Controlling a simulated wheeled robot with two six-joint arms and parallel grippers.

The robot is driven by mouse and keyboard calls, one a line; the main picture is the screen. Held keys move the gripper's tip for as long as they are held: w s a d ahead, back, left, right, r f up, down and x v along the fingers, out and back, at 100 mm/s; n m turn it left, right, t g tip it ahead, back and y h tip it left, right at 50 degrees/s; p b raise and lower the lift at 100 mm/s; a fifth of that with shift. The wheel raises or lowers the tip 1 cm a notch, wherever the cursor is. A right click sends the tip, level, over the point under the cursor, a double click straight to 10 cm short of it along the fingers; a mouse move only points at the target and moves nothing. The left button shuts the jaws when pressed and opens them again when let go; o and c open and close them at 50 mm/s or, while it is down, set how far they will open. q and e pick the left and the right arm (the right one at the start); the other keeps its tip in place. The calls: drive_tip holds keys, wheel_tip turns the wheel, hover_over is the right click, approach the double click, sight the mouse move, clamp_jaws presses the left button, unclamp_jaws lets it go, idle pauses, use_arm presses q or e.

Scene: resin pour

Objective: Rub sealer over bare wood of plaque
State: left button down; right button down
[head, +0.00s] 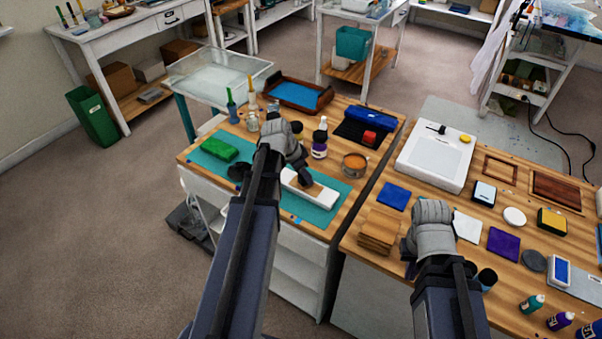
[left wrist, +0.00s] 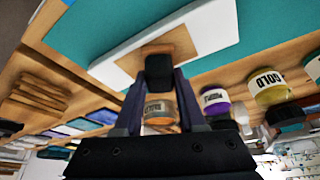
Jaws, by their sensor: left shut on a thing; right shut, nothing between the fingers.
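A white plaque (head: 324,196) with a tan bare wood patch (left wrist: 130,64) lies on the teal mat (head: 216,168). My left gripper (head: 303,176) is over the plaque, shut on a small dark pad (left wrist: 159,70). The pad is at the bare wood patch and hides part of it; whether it touches cannot be told for sure. A round tin of amber contents (head: 355,162) stands right of the plaque, and a similar amber container (left wrist: 160,108) shows between my fingers in the left wrist view. My right gripper (head: 409,266) is shut and empty, beside stacked wood boards (head: 379,232).
A green block (head: 219,149) lies on the mat's left part. Jars and bottles, including a purple-labelled one (head: 319,146), stand behind the plaque. A blue-lined tray (head: 298,94) is further back. The right table holds pads, bottles and a white panel device (head: 435,155).

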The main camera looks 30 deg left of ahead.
use_arm(q)
drive_tip(key=shift+s+d, duration=0.2)
drive_tip(key=shift+d, duration=1.05)
drive_tip(key=shift+s+d, duration=0.15)
drive_tip(key=shift+d, duration=1.75)
drive_tip(key=shift+f, duration=0.15)
drive_tip(key=shift+w+a, duration=0.2)
drive_tip(key=shift+a, duration=1.75)
